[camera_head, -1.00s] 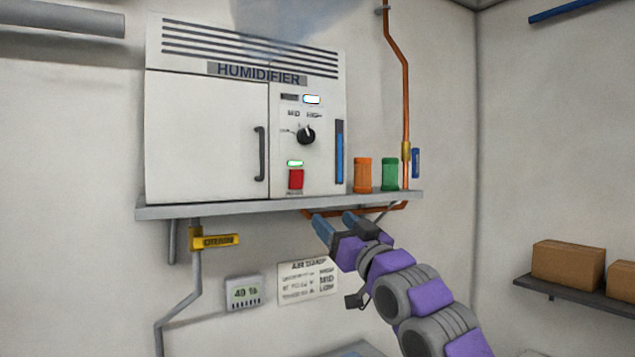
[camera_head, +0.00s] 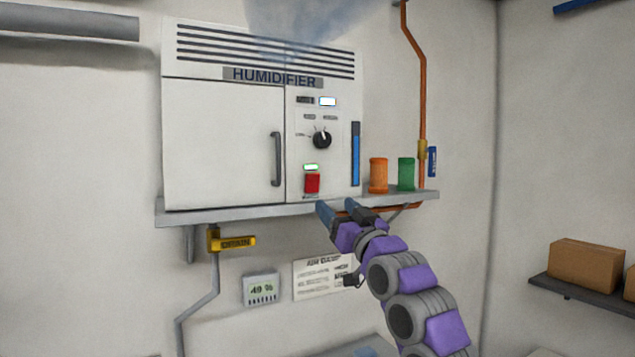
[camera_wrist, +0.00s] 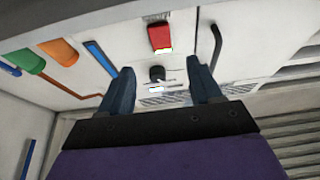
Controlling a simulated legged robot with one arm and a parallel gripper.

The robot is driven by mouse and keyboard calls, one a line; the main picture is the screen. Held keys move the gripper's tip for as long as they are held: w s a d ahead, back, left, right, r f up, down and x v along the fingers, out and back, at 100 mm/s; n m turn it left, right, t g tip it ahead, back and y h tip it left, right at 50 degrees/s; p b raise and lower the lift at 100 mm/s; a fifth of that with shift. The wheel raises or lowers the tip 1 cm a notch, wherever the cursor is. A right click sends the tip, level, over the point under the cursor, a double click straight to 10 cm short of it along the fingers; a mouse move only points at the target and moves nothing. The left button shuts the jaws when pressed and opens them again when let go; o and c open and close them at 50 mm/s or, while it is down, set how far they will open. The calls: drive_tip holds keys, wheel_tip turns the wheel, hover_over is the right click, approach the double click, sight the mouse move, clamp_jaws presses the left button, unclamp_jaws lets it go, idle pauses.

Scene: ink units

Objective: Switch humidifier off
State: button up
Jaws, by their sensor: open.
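The white humidifier (camera_head: 225,145) stands on a wall shelf, with vapour rising above it. On its right panel are a red switch (camera_head: 312,183) with a lit green light (camera_head: 311,167) above it, a black dial (camera_head: 322,140) and a lit white display (camera_head: 328,101). The red switch also shows in the wrist view (camera_wrist: 160,38), beyond and between my fingers. My gripper (camera_head: 338,208) is open and empty, at the shelf's front edge just below and right of the switch. It also shows in the wrist view (camera_wrist: 163,88). No contact with the switch is visible.
The grey shelf (camera_head: 230,213) juts out beneath the humidifier. Orange (camera_head: 378,176) and green (camera_head: 406,174) containers stand right of it, near a copper pipe (camera_head: 422,90). A yellow drain handle (camera_head: 235,241) hangs below. Boxes (camera_head: 585,265) sit on a shelf at far right.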

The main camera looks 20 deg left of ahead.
sight(314, 182)
drive_tip(key=p+x, duration=0.3)
drive_tip(key=x, duration=0.4)
drive_tip(key=shift+a+r+p, duration=0.15)
drive_tip(key=shift+p, duration=0.25)
drive_tip(key=shift+w+a+r+p, duration=0.2)
drive_tip(key=shift+a+p, duration=0.1)
drive_tip(key=shift+a, duration=0.05)
drive_tip(key=shift+p+x, duration=0.65)
drive_tip(key=shift+x, duration=0.4)
drive_tip(key=shift+w+d+f, duration=0.1)
drive_tip(key=shift+w, duration=0.05)
